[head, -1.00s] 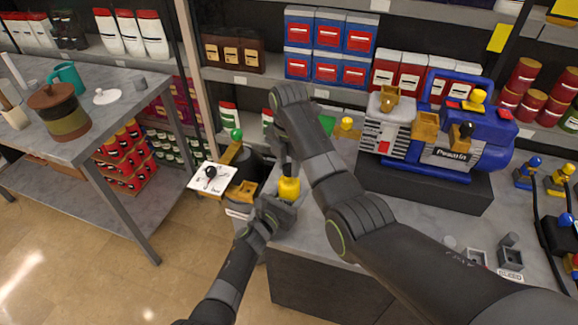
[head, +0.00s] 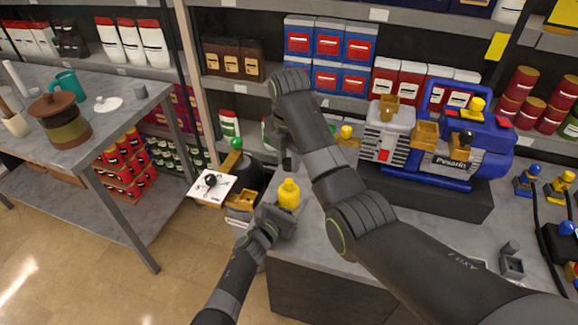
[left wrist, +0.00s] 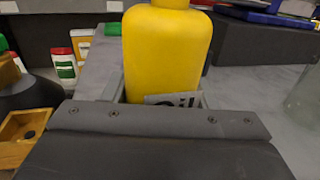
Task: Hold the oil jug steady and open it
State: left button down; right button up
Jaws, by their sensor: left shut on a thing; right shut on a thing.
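The yellow oil jug (head: 288,195) stands upright at the left edge of the grey counter. My left gripper (head: 275,218) is shut around its body from the front left. In the left wrist view the jug (left wrist: 167,50) sits between the jaws, part of its "Oil" label shows above them, and its top is out of frame. My right gripper (head: 287,162) points down just above the jug's neck. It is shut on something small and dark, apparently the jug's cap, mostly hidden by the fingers. A small gap seems to show between it and the jug.
A blue vacuum pump (head: 445,140) stands on a dark block to the right. A black stand with a white card (head: 212,187) and wooden pieces is close on the left. Small fittings and cables lie at the right. Stocked shelves stand behind.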

pick_arm(q)
jog(key=shift+c, duration=2.4)
grip_release()
